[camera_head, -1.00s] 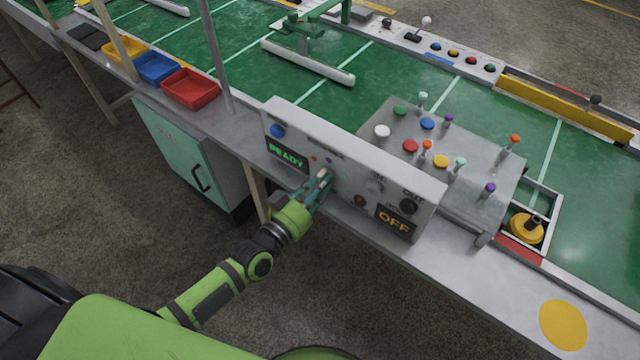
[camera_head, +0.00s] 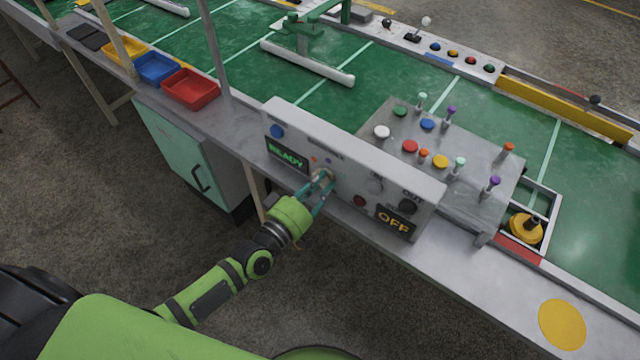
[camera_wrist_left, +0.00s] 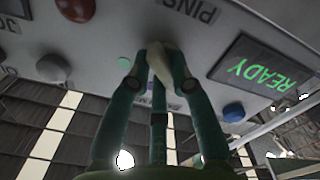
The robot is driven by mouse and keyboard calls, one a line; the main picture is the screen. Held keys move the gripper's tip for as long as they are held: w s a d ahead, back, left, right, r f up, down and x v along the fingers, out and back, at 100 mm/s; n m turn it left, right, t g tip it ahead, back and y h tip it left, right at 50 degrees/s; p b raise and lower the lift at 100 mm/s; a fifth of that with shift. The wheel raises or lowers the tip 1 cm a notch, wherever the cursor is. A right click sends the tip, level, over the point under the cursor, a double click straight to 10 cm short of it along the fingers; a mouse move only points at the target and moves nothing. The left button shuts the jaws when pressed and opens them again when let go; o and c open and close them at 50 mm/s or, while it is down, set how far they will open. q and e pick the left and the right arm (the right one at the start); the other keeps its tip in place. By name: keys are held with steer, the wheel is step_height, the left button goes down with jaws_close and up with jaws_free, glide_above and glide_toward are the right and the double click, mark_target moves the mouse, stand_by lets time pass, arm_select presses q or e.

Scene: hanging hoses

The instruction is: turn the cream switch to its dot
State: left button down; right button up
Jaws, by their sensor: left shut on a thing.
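The cream switch (camera_head: 321,176) is on the front of the grey panel (camera_head: 285,120), between the READY display and the OFF display. My left gripper (camera_head: 320,182) is shut on the cream switch, its teal fingers on either side of it. In the left wrist view the cream switch (camera_wrist_left: 158,60) shows as a pale lever between the fingertips, which partly cover it. A green dot (camera_wrist_left: 124,62) is on the panel beside the fingers. Small red and purple marks sit above the switch in the head view. I cannot tell which dot the switch points to. My right gripper is not in view.
The green READY display (camera_head: 287,154) and blue button (camera_head: 277,131) are left of the switch. The OFF display (camera_head: 394,221) and dark knob (camera_head: 408,206) are to the right. Behind stands a grey box (camera_head: 480,205) with several pins. Coloured trays (camera_head: 190,88) lie far left.

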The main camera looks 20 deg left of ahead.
arm_select(q)
steer(key=shift+n, duration=1.1)
steer(key=shift+r, duration=0.1)
steer(key=c, duration=1.1)
jaws_free()
steer(key=shift+s, duration=0.1)
steer(key=v, duration=1.1)
steer(key=shift+s+a, duration=0.15)
steer(key=shift+s, duration=0.25)
